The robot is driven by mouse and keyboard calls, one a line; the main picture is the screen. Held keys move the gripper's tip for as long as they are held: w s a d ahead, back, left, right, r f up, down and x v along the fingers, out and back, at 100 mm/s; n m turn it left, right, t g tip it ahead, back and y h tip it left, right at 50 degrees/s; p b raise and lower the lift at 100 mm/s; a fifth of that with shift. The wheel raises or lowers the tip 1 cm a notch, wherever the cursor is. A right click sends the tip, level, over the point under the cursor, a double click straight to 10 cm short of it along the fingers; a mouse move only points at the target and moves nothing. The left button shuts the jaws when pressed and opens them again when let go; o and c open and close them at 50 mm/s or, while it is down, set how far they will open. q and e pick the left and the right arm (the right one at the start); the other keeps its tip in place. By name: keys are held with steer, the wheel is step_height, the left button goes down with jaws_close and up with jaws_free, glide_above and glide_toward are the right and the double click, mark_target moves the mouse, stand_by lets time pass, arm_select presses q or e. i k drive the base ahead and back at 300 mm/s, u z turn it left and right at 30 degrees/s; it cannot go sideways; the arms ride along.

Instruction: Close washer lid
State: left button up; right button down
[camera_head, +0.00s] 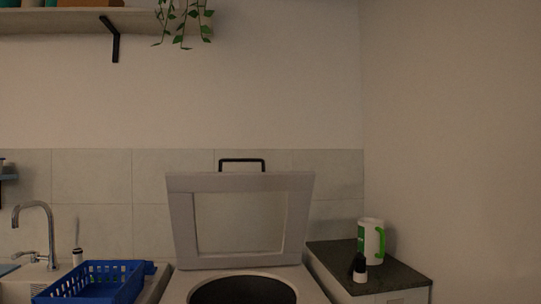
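The washer lid (182,222) is a light frame with a see-through window. It stands raised, leaning slightly back, behind the washer's opening. A dark handle (242,160) sits on its top edge. The washer (178,288) is a light top-loader at the bottom middle, with a round dark drum opening (243,290) uncovered. The lower part of the washer is cut off by the picture's edge. Neither of my grippers shows in the view.
A blue basket (98,284) stands left of the washer, near a sink tap (50,232). A shelf (75,22) hangs at upper left.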

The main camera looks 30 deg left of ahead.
mark_target(180, 187)
steer(key=k, duration=0.3)
steer(key=u, duration=1.1)
